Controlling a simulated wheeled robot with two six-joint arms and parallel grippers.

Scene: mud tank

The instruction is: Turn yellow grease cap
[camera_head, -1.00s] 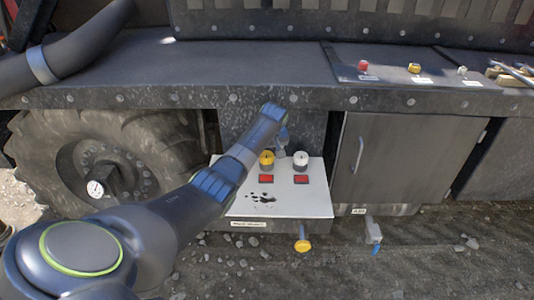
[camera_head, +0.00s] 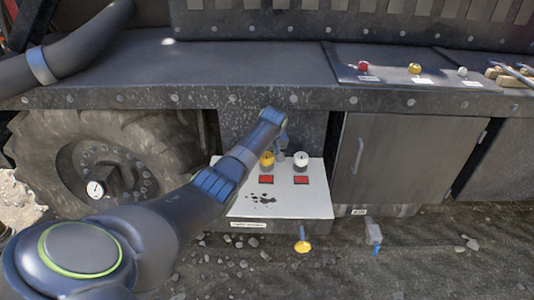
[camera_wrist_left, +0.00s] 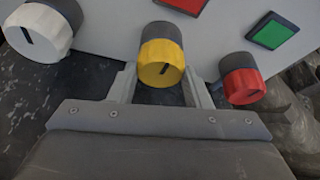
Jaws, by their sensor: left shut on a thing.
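The yellow grease cap (camera_head: 267,160) stands on top of the white box, to the left of a white cap (camera_head: 300,160). In the left wrist view the yellow cap (camera_wrist_left: 161,62) has a dark slanted mark on its face and sits between the two fingers. My left gripper (camera_head: 281,150) reaches down over the box from behind the cap, with its fingers partly hidden in the head view. In the left wrist view my left gripper (camera_wrist_left: 160,88) is shut on the yellow cap. My right gripper is not in view.
The white box top (camera_head: 290,205) carries red squares and dark stains. A red cap (camera_wrist_left: 243,85) stands beside the held cap. A yellow knob (camera_head: 303,247) sticks out low in front. A large tyre (camera_head: 60,150) is at left; a dark ledge (camera_head: 250,97) runs above.

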